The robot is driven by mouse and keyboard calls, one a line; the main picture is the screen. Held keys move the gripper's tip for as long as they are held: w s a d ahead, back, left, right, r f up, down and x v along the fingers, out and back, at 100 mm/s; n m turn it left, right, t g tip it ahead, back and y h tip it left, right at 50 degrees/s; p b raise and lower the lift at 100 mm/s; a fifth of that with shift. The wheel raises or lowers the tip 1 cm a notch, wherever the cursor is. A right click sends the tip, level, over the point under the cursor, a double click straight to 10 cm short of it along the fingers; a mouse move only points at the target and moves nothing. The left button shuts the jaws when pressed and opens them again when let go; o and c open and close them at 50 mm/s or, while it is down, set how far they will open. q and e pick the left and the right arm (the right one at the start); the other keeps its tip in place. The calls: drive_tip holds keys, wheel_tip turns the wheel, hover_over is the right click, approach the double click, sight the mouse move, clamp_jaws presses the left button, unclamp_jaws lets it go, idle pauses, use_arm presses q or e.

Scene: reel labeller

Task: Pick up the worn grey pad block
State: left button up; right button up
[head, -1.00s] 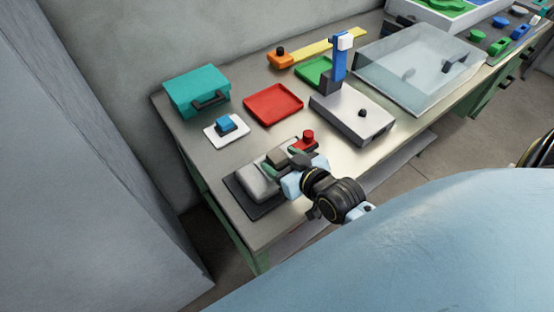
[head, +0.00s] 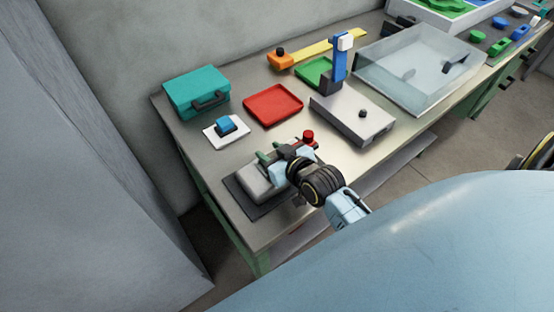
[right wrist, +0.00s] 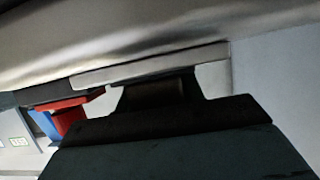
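My right gripper (head: 275,157) is at the grey rounded device (head: 258,182), which sits on a dark base plate at the near left of the bench. Its greenish fingers reach down at the top of the device, where a small dark grey block showed a second ago. That block is now mostly hidden by the fingers and wrist, and I cannot tell whether they are closed on it. In the right wrist view a large dark shape (right wrist: 160,140) fills the lower part, too close to identify. My left gripper is not in view.
A red knob (head: 308,137) stands just behind my gripper. A white pad with a blue block (head: 226,125), a red tray (head: 273,105), a teal case (head: 197,92) and a grey machine with a blue post (head: 352,115) stand farther back. Bare bench (head: 205,160) lies left of the device.

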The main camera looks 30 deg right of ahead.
drive_tip(key=c, duration=0.3)
drive_tip(key=shift+r, duration=0.1)
